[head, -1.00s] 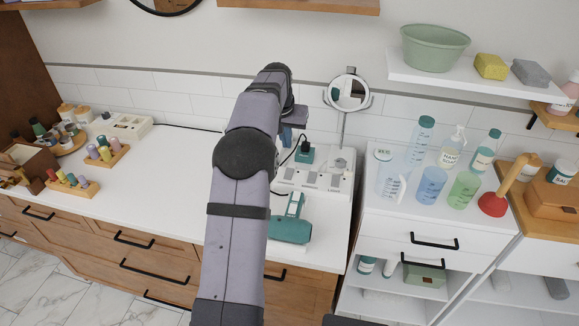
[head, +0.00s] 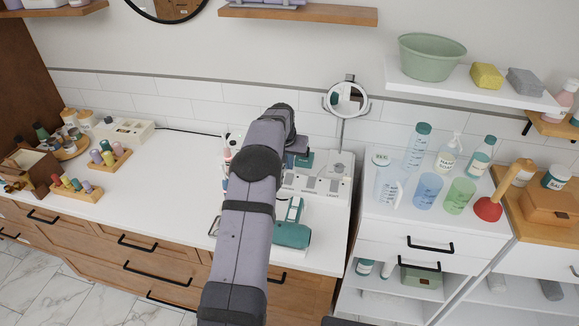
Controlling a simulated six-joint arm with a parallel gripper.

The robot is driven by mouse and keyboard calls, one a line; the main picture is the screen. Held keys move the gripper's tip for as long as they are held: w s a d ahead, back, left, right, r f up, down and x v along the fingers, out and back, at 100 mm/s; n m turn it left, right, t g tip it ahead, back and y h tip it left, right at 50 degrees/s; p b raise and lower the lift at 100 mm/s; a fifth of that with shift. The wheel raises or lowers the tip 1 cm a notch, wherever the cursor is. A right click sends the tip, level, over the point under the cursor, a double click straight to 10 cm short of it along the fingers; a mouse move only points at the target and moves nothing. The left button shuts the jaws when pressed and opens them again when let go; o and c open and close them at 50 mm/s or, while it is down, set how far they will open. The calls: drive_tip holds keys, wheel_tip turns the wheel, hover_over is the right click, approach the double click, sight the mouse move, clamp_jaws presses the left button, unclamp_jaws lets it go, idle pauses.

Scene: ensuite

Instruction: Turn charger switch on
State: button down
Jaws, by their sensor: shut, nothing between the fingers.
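A white switch panel (head: 318,186) with small labelled switches lies at the back right of the white counter. One label near its right end seems to read "LIGHT"; the other labels are too small to read, so I cannot tell which switch is the charger's or how it is set. A teal plug-like block (head: 305,158) stands at the panel's back left, partly behind my arm. My gripper (head: 296,152) is shut and empty, low over the panel's left back part by the teal block. Its fingertips are mostly hidden, and I cannot tell whether they touch anything.
A teal handheld device (head: 292,228) lies just in front of the panel. A round mirror on a stand (head: 346,100) rises behind its right end. Bottles and cups (head: 428,190) stand on the white cabinet to the right.

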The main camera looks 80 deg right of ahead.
sight(290, 174)
drive_tip(key=shift+a+p+x, duration=0.15)
drive_tip(key=shift+p+x, duration=0.25)
drive_tip(key=shift+x, duration=0.55)
drive_tip(key=shift+a+p+x, duration=0.2)
drive_tip(key=shift+p+x, duration=0.2)
drive_tip(key=shift+x, duration=0.6)
drive_tip(key=shift+f, duration=0.2)
drive_tip(key=shift+d+f+b, duration=0.2)
drive_tip(key=shift+f+b, duration=0.25)
drive_tip(key=shift+b, duration=0.3)
drive_tip(key=shift+r, duration=0.25)
drive_tip(key=shift+a, duration=0.1)
drive_tip(key=shift+a+p, duration=0.15)
drive_tip(key=shift+p, duration=0.15)
